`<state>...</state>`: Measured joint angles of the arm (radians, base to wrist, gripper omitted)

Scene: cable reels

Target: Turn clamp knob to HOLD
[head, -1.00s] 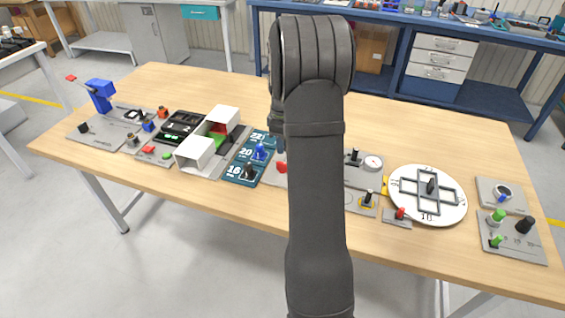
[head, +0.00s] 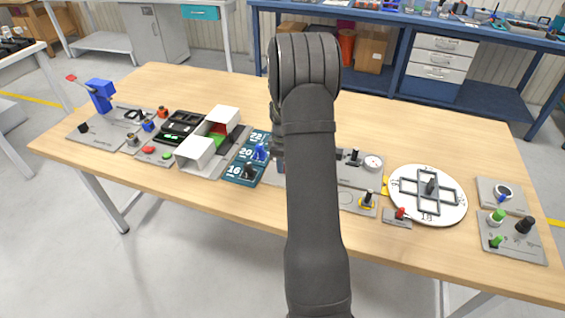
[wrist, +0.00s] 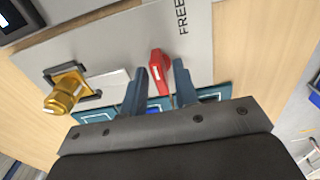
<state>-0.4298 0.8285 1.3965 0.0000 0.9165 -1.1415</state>
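The clamp knob (wrist: 160,73) is a red lever-shaped handle on a grey plate (wrist: 110,48) in the wrist view. The printed word FREE is on the plate to its right; no HOLD label is visible. My gripper (wrist: 160,65) has its two blue-grey fingers on either side of the knob. They look open, with narrow gaps to it; contact cannot be told for certain. In the head view the knob is hidden behind my arm.
In the wrist view a brass fitting (wrist: 62,95) sits left of the knob. In the head view, teal number panels (head: 243,172) stand left of my arm, and a plate with a gauge (head: 373,163) and a white dial (head: 428,195) stand right.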

